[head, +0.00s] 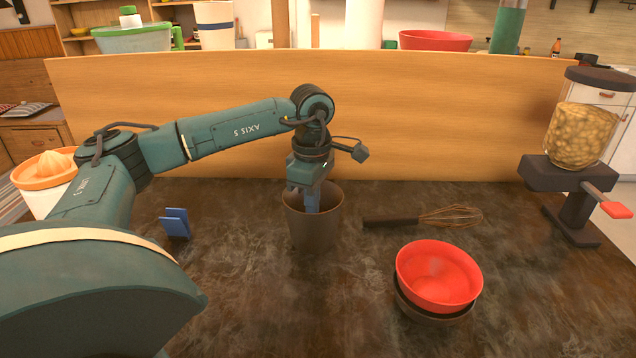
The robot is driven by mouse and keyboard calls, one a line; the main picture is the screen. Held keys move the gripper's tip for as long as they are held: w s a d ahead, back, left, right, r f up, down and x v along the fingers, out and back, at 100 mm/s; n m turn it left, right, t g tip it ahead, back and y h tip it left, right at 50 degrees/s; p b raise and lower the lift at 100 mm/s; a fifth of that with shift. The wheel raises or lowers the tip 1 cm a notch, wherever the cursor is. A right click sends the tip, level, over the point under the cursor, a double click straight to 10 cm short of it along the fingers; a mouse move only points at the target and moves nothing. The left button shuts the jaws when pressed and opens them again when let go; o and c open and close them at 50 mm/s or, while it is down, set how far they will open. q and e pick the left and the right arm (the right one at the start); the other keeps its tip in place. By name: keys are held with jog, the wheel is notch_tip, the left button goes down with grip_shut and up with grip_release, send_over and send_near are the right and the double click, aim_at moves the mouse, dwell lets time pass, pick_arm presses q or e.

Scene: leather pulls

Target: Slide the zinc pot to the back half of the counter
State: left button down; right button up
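The zinc pot (318,232) is a plain grey-brown, open-topped pot. It stands upright on the dark counter (250,300), near the middle of the picture and a short way in front of the wooden back panel. My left gripper (311,208) points down at the pot's mouth, with its fingers at or inside the rim. The fingertips are partly hidden, so I cannot tell whether they are apart or pinching the pot's wall. My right gripper is not in view.
A whisk (430,219) lies right of the pot. A red bowl (438,277) sits in a dark bowl at front right. A small blue object (176,224) stands left. A dispenser (580,140) stands far right. The wooden panel (430,120) closes the counter's back.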

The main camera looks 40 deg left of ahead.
aim_at(297, 198)
pick_arm(q)
jog(key=shift+s+a+r, duration=0.1)
jog(key=shift+s+a, duration=0.15)
jog(key=shift+a, duration=0.3)
jog(key=shift+s+a+r, duration=0.1)
jog(key=shift+s+a, duration=0.1)
jog(key=shift+a, duration=0.35)
jog(key=shift+a+f, duration=0.1)
jog(key=shift+a, duration=0.15)
jog(key=shift+s+a, duration=0.1)
jog(key=shift+a, duration=0.05)
jog(key=a, duration=0.1)
jog(key=s+a, duration=0.1)
jog(key=a, duration=0.1)
jog(key=shift+s+a, duration=0.15)
jog(key=shift+a, duration=0.1)
jog(key=shift+d, duration=0.1)
